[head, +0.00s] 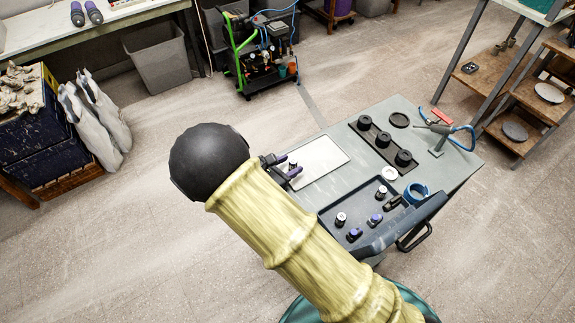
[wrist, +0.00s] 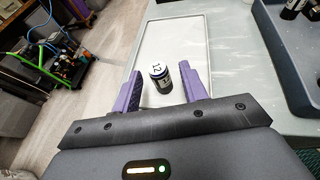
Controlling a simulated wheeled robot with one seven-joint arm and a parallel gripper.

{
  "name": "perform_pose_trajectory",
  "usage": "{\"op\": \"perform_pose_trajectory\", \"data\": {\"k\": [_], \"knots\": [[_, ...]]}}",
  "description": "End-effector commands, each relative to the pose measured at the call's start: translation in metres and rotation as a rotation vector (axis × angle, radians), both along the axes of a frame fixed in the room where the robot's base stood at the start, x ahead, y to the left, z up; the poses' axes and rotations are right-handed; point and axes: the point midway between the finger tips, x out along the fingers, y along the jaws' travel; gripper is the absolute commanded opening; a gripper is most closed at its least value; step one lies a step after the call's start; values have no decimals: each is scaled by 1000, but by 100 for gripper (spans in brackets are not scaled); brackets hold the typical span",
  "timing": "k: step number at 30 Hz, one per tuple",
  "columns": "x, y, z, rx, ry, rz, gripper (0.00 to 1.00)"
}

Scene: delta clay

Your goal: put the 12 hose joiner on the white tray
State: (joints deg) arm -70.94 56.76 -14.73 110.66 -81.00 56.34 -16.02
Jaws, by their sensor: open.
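The 12 hose joiner (wrist: 161,80) is a small dark and white cylinder with "12" on its pale top. It stands upright on the white tray (wrist: 183,34), near the tray's near end. My gripper (wrist: 160,88) is open, with one purple finger on each side of the joiner and visible gaps between. In the head view the joiner (head: 293,166) shows beside my gripper (head: 285,171), over the white tray (head: 322,160). My arm hides part of the tray's near side in that view.
A dark tray (head: 335,235) with several joiners lies to the right on the grey table (head: 400,108). A black holder with knobs (head: 382,143), a white ring (head: 389,173) and blue tape (head: 417,192) are also there. A cart (head: 262,65) stands on the floor beyond.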

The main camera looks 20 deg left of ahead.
Motion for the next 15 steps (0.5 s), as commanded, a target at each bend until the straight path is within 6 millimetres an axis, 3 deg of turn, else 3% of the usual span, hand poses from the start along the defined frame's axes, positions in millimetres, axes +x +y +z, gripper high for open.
{"op": "perform_pose_trajectory", "data": {"k": [15], "knots": [[-76, 40, 34, 3, 0, 4, 43]]}}
